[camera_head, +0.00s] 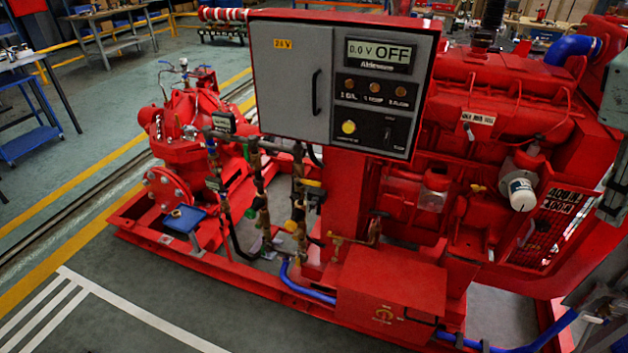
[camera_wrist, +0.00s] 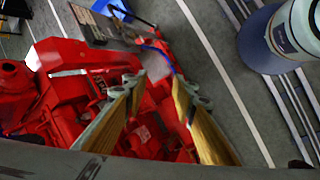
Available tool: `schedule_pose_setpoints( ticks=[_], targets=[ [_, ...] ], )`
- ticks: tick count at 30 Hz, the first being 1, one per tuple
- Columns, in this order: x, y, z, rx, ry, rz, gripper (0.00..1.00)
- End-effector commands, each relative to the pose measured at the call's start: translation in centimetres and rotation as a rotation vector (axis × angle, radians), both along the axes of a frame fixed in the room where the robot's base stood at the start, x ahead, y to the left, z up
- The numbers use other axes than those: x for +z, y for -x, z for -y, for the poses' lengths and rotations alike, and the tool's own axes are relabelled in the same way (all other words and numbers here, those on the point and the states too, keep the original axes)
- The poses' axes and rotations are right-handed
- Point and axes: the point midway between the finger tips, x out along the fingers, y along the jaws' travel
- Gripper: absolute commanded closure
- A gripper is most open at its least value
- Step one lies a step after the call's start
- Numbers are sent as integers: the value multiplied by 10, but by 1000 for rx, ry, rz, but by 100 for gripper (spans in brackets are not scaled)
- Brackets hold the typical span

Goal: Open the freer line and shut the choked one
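Two thin vertical pipe lines stand between the red pump and the control cabinet in the head view: a left line (camera_head: 261,195) and a right line (camera_head: 299,190). Dial faces (camera_head: 222,122) sit beside the left line. The valve positions, and which line is choked, are too small to tell. My gripper (camera_wrist: 158,84) shows in the wrist view, its two fingers apart with nothing between them. It is over red machinery, and the pipe lines cannot be made out there.
The grey cabinet (camera_head: 290,80) reads "0.0 V OFF" and overhangs the area right of the lines. The red engine (camera_head: 500,110) fills the right side. A red box (camera_head: 390,290) and blue hose (camera_head: 300,288) lie low in front. The floor at the front left (camera_head: 150,280) is clear.

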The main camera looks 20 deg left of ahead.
Motion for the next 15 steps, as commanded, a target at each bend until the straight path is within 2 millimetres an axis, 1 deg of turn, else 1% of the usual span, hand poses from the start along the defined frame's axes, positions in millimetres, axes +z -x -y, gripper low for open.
schedule_pose_setpoints(
  ticks=[1, 3, 8, 15],
  targets=[
    [1, -11, -1, 32, 23, -12, 75],
    [3, -25, -3, 76, 53, -25, 75],
    [6, -57, -7, 175, 125, -57, 75],
    [7, -105, -17, 326, 234, -106, 75]
  ],
)
